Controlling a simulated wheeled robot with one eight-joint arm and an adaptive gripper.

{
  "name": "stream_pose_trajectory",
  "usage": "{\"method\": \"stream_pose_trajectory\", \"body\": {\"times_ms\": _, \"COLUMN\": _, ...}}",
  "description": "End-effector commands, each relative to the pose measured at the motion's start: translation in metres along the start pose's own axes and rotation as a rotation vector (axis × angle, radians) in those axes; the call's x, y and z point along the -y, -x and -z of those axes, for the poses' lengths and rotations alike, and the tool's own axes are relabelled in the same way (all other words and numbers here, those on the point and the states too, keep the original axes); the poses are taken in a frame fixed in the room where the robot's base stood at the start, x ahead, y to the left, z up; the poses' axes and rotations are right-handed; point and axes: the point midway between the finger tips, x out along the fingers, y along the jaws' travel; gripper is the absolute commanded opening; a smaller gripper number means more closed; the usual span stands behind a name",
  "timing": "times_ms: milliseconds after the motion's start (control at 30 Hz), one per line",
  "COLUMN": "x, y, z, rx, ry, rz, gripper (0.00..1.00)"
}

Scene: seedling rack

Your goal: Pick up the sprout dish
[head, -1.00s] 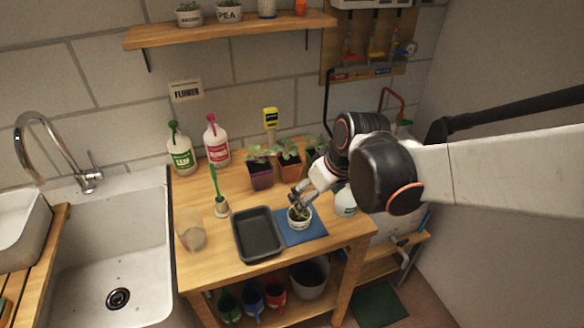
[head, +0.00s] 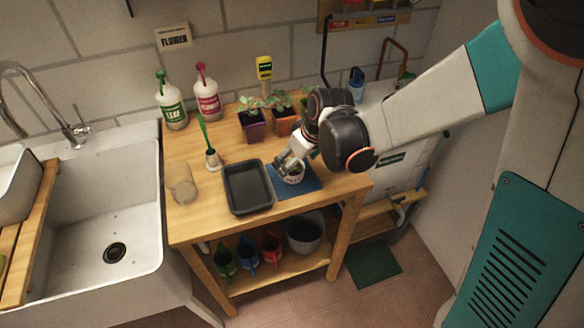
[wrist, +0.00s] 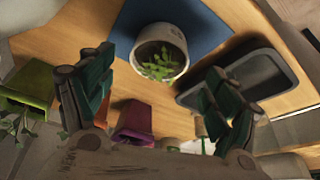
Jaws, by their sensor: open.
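The sprout dish (wrist: 166,52) is a small white round pot with green sprouts, and it stands on a blue mat (wrist: 205,22) on the wooden table. In the head view the dish (head: 293,178) is partly hidden by my gripper (head: 284,166), just right of the black tray. In the wrist view my gripper (wrist: 155,92) is open. Its two dark green fingers are spread wide to the left and right of the dish, and nothing is between the tips. The dish appears a little beyond the fingertips, with no visible contact.
A black tray (head: 231,189) lies left of the mat. Potted seedlings, including a purple pot (head: 253,128), stand behind. A glass jar (head: 182,184), a brush in a holder (head: 212,159) and two bottles (head: 172,105) stand farther left. A white sink (head: 100,215) adjoins the table.

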Motion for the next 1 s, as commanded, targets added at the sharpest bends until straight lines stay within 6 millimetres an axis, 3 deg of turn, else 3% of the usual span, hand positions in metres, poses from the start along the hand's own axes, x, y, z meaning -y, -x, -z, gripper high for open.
{"method": "stream_pose_trajectory", "body": {"times_ms": 167, "x": -0.001, "y": -0.013, "z": -0.002, "rx": 0.0, "ry": 0.0, "rz": 0.0, "gripper": 0.81}}
{"method": "stream_pose_trajectory", "body": {"times_ms": 400, "x": -0.002, "y": -0.048, "z": -0.004, "rx": 0.0, "ry": 0.001, "rz": 0.0, "gripper": 0.81}}
{"method": "stream_pose_trajectory", "body": {"times_ms": 667, "x": -0.002, "y": -0.052, "z": -0.004, "rx": 0.0, "ry": 0.0, "rz": 0.0, "gripper": 0.81}}
{"method": "stream_pose_trajectory", "body": {"times_ms": 700, "x": -0.002, "y": -0.052, "z": -0.004, "rx": 0.0, "ry": 0.0, "rz": 0.0, "gripper": 0.79}}
{"method": "stream_pose_trajectory", "body": {"times_ms": 900, "x": -0.002, "y": -0.051, "z": -0.004, "rx": 0.0, "ry": 0.0, "rz": 0.0, "gripper": 0.34}}
{"method": "stream_pose_trajectory", "body": {"times_ms": 1000, "x": -0.002, "y": -0.051, "z": -0.004, "rx": 0.0, "ry": 0.0, "rz": 0.0, "gripper": 0.31}}
